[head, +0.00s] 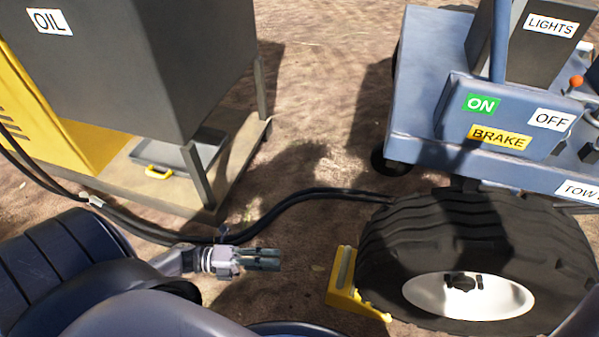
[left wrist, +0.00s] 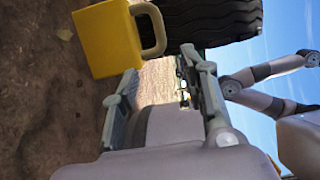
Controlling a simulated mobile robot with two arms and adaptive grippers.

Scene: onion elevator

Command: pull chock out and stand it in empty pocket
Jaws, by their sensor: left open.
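The yellow chock (head: 343,286) lies on the dirt against the left side of the big black tyre (head: 475,235). In the left wrist view the chock (left wrist: 106,38) shows with a pale loop handle on its right side. My left gripper (head: 277,260) is open and empty, left of the chock and apart from it. In the left wrist view its two fingers (left wrist: 160,68) point up toward the chock and tyre. My right gripper is out of view. I cannot make out an empty pocket.
A black hose (head: 290,200) crosses the ground behind my left gripper. A blue tow vehicle (head: 425,90) stands at the right.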

